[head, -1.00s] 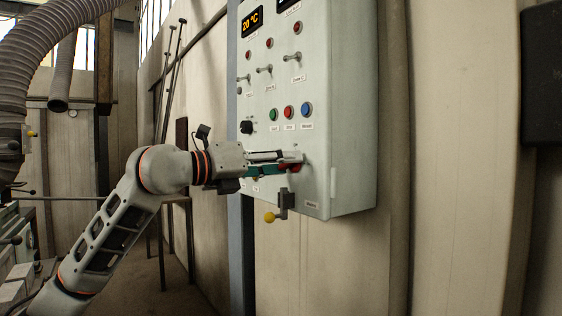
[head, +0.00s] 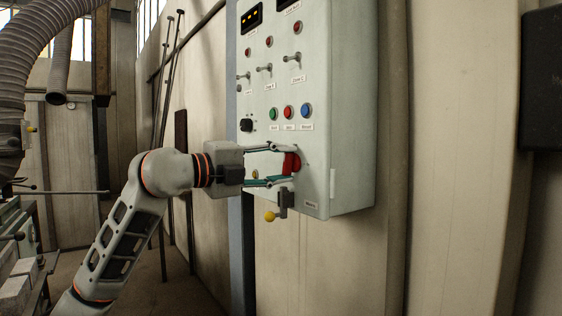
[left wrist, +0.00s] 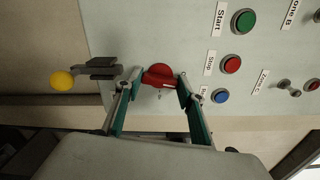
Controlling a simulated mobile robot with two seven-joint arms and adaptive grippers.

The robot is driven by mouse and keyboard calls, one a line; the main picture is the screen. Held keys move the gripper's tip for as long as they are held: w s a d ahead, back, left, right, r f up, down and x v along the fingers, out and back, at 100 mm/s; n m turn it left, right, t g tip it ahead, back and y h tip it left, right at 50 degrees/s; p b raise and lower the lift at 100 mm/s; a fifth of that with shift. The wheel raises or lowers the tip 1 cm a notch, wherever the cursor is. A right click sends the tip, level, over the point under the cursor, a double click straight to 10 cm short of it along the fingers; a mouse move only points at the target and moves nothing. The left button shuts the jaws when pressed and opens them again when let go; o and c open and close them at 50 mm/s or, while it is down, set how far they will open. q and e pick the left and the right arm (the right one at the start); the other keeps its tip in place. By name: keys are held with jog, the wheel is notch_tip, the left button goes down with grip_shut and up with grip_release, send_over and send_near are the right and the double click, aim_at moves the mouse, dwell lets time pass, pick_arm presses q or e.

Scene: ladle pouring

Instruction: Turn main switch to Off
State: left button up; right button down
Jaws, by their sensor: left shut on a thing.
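The main switch is a red rotary knob (head: 292,162) low on the grey control panel (head: 348,130). My left gripper (head: 284,165) reaches in from the left, one finger above the knob and one below it, and is shut on it. In the left wrist view, the red knob (left wrist: 158,75) sits between the tips of my left gripper (left wrist: 156,82), its grip bar running roughly across the picture between them. The panel's display (head: 251,18) shows only dashes. My right gripper is not in view.
A yellow-ended lever (head: 270,216) on a dark bracket juts out just below the knob. Above are a green button (head: 273,115), a red button (head: 289,113), a blue button (head: 306,110), a black dial (head: 246,125) and several toggle switches. Open floor lies behind my arm.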

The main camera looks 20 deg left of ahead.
pick_arm(q)
jog(key=shift+n+p, duration=0.3)
jog(key=shift+n, duration=0.8)
jog(key=o, duration=1.1)
jog(key=shift+o, duration=0.2)
jog(key=shift+s+a, duration=0.1)
jog(key=v, duration=1.1)
jog(key=shift+s+a, duration=0.25)
jog(key=shift+s, duration=0.05)
jog(key=shift+f, duration=0.1)
